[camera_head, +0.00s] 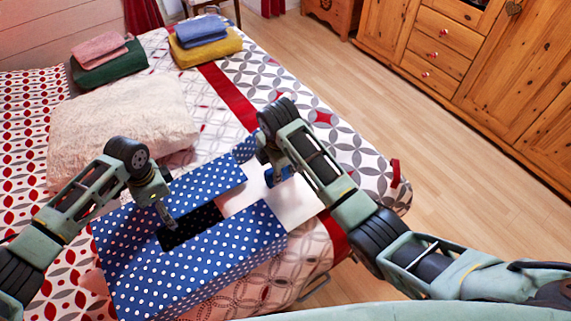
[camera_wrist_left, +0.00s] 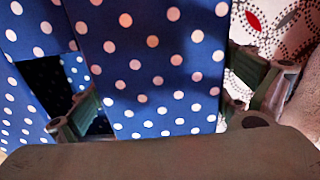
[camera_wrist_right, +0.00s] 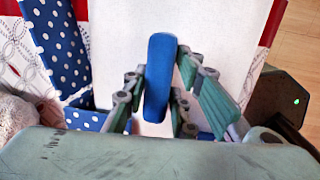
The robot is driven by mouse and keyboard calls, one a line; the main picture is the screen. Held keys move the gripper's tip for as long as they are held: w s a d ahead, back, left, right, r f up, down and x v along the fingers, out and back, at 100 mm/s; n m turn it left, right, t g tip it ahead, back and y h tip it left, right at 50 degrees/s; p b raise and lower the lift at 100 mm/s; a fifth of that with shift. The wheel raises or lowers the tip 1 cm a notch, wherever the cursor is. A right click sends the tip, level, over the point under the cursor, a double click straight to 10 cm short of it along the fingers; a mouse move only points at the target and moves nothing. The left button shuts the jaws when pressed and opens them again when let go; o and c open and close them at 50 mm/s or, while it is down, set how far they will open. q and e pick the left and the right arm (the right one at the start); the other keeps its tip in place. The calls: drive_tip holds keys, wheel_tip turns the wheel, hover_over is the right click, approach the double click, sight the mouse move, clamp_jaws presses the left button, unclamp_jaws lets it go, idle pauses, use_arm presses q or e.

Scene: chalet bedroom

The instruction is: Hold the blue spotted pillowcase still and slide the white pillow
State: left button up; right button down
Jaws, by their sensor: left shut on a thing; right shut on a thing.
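The blue spotted pillowcase (camera_head: 215,255) lies on the bed as a boxy sleeve with a dark cut-out in its upper side. The white pillow (camera_head: 292,203) looks like a flat white slab, lying at the pillowcase's right end, partly between its blue panels. My left gripper (camera_head: 167,213) is shut on a spotted band of the pillowcase; in the left wrist view its fingers stand on either side of that band (camera_wrist_left: 150,70). My right gripper (camera_head: 273,178) is shut on a plain blue handle-like bar (camera_wrist_right: 158,75), which stands against the white pillow (camera_wrist_right: 215,40). How far the pillow reaches inside is hidden.
A fluffy cream pillow (camera_head: 120,120) lies on the patterned bed (camera_head: 215,130) behind my left arm. Folded pink and green cloths (camera_head: 108,62) and blue and yellow ones (camera_head: 205,45) lie at the far side. Wooden floor is clear at right, before the wardrobe (camera_head: 455,60).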

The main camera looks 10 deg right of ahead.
drive_tip(key=shift+s+a+f, duration=0.15)
drive_tip(key=shift+s+a, duration=0.2)
drive_tip(key=shift+a, duration=0.2)
drive_tip(key=shift+s+a+f, duration=0.15)
drive_tip(key=shift+s+a, duration=0.15)
drive_tip(key=shift+a, duration=0.2)
drive_tip(key=shift+s+a, duration=0.1)
drive_tip(key=shift+a, duration=0.05)
drive_tip(key=shift+s+a, duration=0.4)
drive_tip(key=shift+a, duration=0.45)
drive_tip(key=shift+s+a, duration=0.4)
drive_tip(key=shift+a, duration=0.4)
